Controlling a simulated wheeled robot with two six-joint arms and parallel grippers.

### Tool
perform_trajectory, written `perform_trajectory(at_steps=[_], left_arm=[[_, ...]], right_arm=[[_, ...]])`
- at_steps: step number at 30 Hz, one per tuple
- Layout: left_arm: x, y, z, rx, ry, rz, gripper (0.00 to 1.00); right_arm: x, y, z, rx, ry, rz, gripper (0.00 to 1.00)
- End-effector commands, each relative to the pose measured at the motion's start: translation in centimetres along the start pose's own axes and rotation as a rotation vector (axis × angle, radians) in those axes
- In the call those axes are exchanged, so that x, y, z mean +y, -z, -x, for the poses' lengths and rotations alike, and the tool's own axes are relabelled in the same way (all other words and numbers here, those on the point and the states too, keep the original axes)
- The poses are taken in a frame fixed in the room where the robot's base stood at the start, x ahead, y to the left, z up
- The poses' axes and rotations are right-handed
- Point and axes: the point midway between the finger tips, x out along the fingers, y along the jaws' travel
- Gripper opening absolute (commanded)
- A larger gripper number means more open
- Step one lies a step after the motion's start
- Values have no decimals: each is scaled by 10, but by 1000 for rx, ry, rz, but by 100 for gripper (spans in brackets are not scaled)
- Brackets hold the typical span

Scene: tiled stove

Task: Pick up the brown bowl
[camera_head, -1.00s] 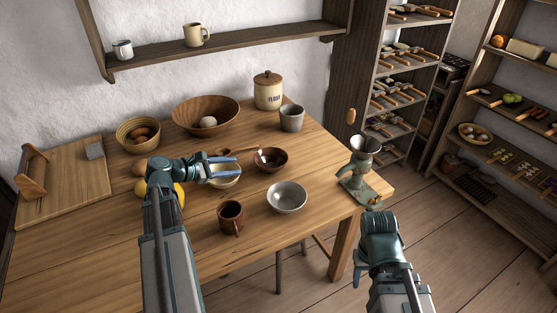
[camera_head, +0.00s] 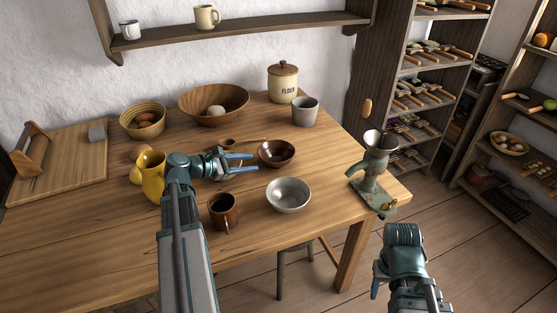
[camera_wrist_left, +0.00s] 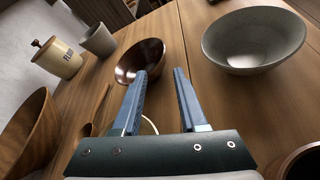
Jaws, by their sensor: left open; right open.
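The small dark brown bowl (camera_head: 276,153) stands upright on the wooden table, right of my left gripper. It also shows in the left wrist view (camera_wrist_left: 139,62), just beyond the fingertips and mostly in line with the left finger. My left gripper (camera_head: 254,162) is open and empty, its fingers pointing at the bowl's near left side; I cannot tell whether they touch it. In the wrist view the two fingers (camera_wrist_left: 160,75) stand apart. My right gripper (camera_head: 384,278) is off the table's front right, largely hidden by its own wrist.
A grey bowl (camera_head: 288,195) and a brown mug (camera_head: 222,212) stand close in front. A large wooden bowl (camera_head: 213,106), flour jar (camera_head: 283,82) and grey cup (camera_head: 305,112) are behind. A yellow pitcher (camera_head: 151,180) stands left, a green grinder (camera_head: 371,170) at the right edge.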

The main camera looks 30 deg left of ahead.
Motion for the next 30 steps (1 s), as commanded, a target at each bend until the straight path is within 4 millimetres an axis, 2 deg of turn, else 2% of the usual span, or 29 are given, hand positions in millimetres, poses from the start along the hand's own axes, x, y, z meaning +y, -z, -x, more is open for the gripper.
perform_trajectory(at_steps=[13, 18, 26, 30], left_arm=[[-1, 2, -73, -1, 3, -2, 42], [-1, 0, -84, 0, 1, 0, 42], [-1, 0, -89, 0, 1, 0, 42], [-4, 1, -103, -1, 2, -2, 42]], right_arm=[[-3, 2, -27, 0, 0, 0, 50], [-3, 2, -30, 0, 0, 0, 50], [-3, 2, -31, 0, 0, 0, 50], [-4, 2, -38, 0, 0, 0, 50]])
